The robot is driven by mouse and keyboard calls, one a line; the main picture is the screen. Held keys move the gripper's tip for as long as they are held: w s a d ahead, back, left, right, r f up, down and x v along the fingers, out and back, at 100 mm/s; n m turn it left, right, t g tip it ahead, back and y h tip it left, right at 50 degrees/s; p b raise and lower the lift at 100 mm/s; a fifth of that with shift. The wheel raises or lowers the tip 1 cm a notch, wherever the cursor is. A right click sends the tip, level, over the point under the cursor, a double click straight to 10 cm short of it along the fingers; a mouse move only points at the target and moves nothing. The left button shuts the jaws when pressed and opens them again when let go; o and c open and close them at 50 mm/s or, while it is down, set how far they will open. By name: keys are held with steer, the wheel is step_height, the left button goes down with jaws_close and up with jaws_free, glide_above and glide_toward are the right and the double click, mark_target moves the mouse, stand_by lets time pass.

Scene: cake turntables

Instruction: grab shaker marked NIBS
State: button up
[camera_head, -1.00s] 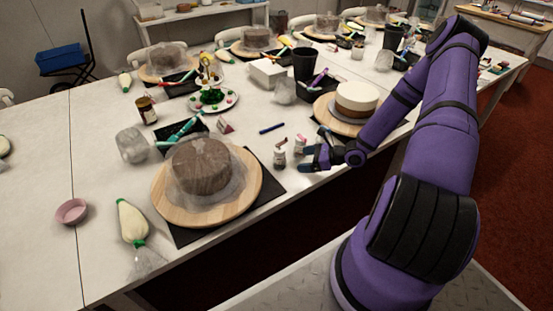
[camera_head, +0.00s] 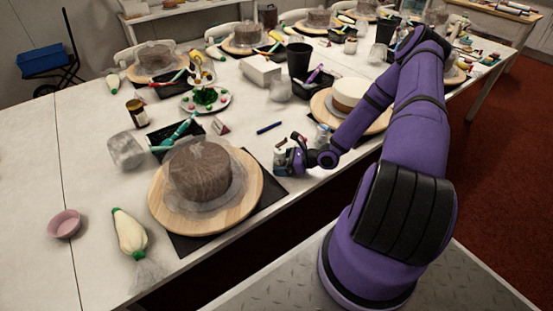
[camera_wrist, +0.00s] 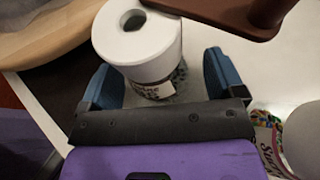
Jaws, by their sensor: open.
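A shaker with a white lid and a round hole in its top (camera_wrist: 136,45) stands between my gripper's blue fingers in the wrist view. Its clear body carries a small pale label, partly visible and too blurred for me to read surely. My gripper (camera_wrist: 163,78) is open, one finger on each side of the shaker; I cannot tell whether they touch it. In the head view my gripper (camera_head: 288,158) is at the table's front edge, mostly covering the shaker. A second shaker with coloured contents (camera_wrist: 266,135) is beside the gripper at the right, partly cut off.
A wooden turntable with a brown cake (camera_head: 250,200) is close at left of my gripper. Another turntable with a white-topped cake (camera_head: 350,92) is at right, behind my arm. A blue pen (camera_head: 269,127) lies just behind. A dark red-brown piece (camera_wrist: 225,12) crosses the wrist view's top.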

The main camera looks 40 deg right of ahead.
steer(key=c, duration=1.1)
steer(key=shift+r, duration=0.1)
